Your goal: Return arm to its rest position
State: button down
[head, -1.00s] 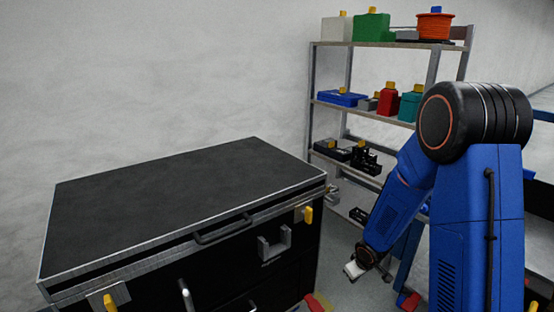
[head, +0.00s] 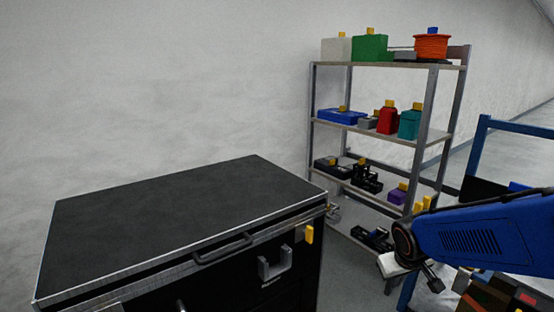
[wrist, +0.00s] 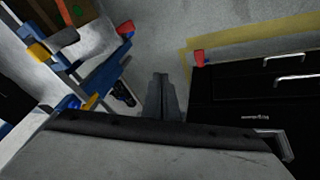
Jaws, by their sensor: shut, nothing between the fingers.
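My gripper (wrist: 160,80) shows in the wrist view as two grey fingers drawn together, empty, above the grey floor. In the head view my blue arm reaches in from the right edge, its elbow joint beside the black case. The gripper fingers cannot be made out clearly there. The black case (head: 180,215) with a metal-edged lid stands at the left and centre, its lid down. In the wrist view the case's dark drawer front (wrist: 235,115) is right of the fingers.
A metal shelf rack (head: 390,130) with bins, boxes and an orange cable reel (head: 432,47) stands behind. A blue frame (head: 482,145) and dark crates (head: 500,295) are at the right. Bare floor (head: 350,285) lies between case and rack.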

jog(key=s+a+r+m+y, duration=0.1)
jog(key=s+r, duration=0.3)
jog(key=s, duration=0.5)
jog(key=s+a+r, duration=0.2)
jog(key=s+r, duration=0.2)
jog(key=s, duration=0.6)
jog(key=shift+a+r+m+y, duration=0.2)
jog(key=shift+a+m+y, duration=0.1)
jog(key=shift+m+y, duration=0.1)
